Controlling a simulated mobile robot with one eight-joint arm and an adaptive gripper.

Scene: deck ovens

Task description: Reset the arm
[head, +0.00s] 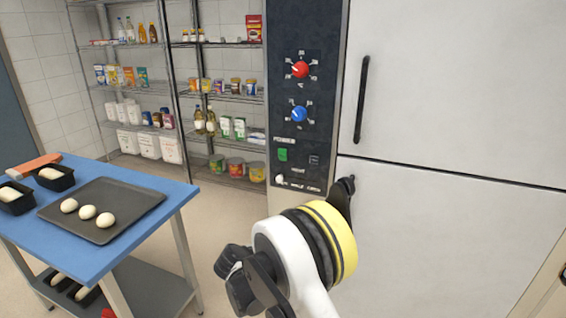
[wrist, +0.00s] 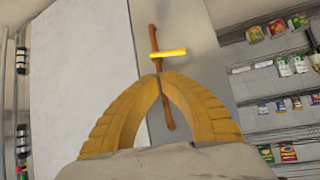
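My arm rises at the bottom middle of the head view, with a white link and a yellow band. My gripper's fingertips are not clearly visible there. In the wrist view, the two yellow fingers of my gripper (wrist: 160,76) arch inward and their tips come together. A thin brown rod (wrist: 153,38) runs past the fingertips, with its lower end in the gap between the fingers. A short yellow bar (wrist: 168,53) crosses it just above the tips. I cannot tell whether the rod is held or lies behind the fingers.
A tall white-doored unit (head: 455,85) with a dark control panel (head: 300,125) stands close to my arm. A blue table (head: 150,220) at left carries a dark tray (head: 130,203) with dough balls and loaf tins. Stocked wire shelves (head: 225,98) stand behind. Floor is free between.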

